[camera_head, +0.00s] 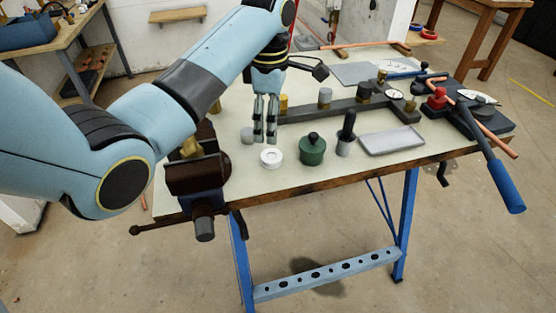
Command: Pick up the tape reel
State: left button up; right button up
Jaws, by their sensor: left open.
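The tape reel is most likely the small white ring-shaped roll (271,158), which lies flat near the front edge of the workbench top (225,175). My left gripper (265,139) comes down from above with its two fingers pointing at the bench. It is open and empty, with a narrow gap between the fingers. The fingertips appear just behind and above the white roll, and apart from it. I cannot tell their exact height over the bench. My right gripper is not in view.
A dark green pot (312,150), a black-handled brush-like tool (346,135) and a grey tray (391,141) stand right of the roll. A grey cylinder (247,135) is left of the fingers. A dark vise (197,175) sits at the left edge. A long dark manifold (330,110) lies behind.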

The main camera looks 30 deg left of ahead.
pick_arm(q)
send_over(271, 155)
jog(key=f, duration=0.4)
jog(key=shift+s+d+f, duration=0.2)
jog(key=shift+s+f, duration=0.15)
jog(key=f, duration=0.5)
jog(key=shift+w+a+f, duration=0.1)
jog(key=shift+w+f, duration=0.15)
jog(key=shift+w, duration=0.05)
jog(key=c, duration=1)
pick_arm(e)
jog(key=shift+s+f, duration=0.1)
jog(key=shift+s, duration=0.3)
pick_arm(q)
jog(key=shift+o, duration=0.2)
jog(key=shift+r, duration=0.1)
